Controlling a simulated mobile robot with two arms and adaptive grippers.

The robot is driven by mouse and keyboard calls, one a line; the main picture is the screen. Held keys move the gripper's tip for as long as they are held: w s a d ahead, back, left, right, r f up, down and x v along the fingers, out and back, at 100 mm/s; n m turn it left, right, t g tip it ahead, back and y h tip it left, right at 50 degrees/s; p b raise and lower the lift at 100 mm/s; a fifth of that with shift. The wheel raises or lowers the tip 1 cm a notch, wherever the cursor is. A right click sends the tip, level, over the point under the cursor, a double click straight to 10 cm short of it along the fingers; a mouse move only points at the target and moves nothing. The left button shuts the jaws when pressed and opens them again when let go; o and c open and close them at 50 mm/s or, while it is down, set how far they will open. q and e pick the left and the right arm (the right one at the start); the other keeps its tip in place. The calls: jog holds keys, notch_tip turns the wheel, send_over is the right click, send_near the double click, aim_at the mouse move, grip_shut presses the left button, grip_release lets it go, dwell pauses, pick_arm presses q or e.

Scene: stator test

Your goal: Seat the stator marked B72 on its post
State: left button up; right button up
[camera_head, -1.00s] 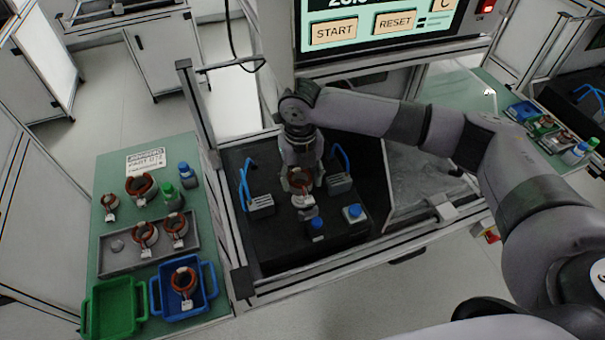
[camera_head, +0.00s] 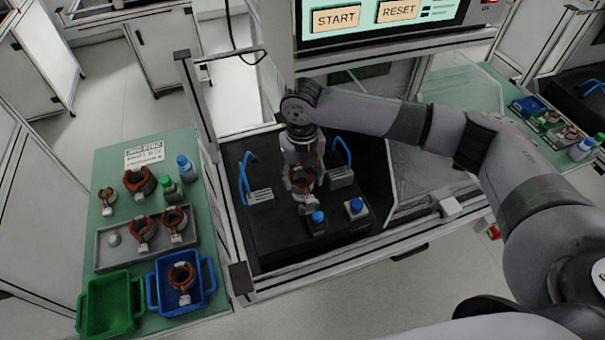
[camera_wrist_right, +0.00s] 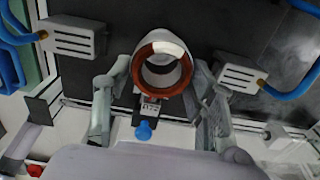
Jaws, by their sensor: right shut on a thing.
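My right gripper (camera_head: 301,172) is shut on a stator (camera_head: 301,183), a ring with copper-brown windings, above the black test fixture (camera_head: 268,232). The wrist view shows the stator (camera_wrist_right: 162,66) between the two fingers (camera_wrist_right: 160,98), with its white tag hanging toward the blue button. The tag appears to read B72, but it is small. The post is largely hidden by the stator and gripper. I cannot tell whether the stator is around it or just above it. My left gripper is not in view.
Two grey connector blocks with blue hoses (camera_head: 244,178) flank the stator. Two blue-capped buttons (camera_head: 317,217) stand in front. On the left, a green table (camera_head: 120,215) holds several stators, a grey tray (camera_head: 103,250), a green bin (camera_head: 110,303) and a blue bin (camera_head: 208,286).

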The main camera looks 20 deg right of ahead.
jog(key=shift+a+f, duration=0.1)
jog(key=shift+f, duration=0.55)
jog(key=shift+f, duration=0.65)
jog(key=o, duration=1.5)
jog(key=shift+o, duration=0.2)
notch_tip(320, 180, up, 12)
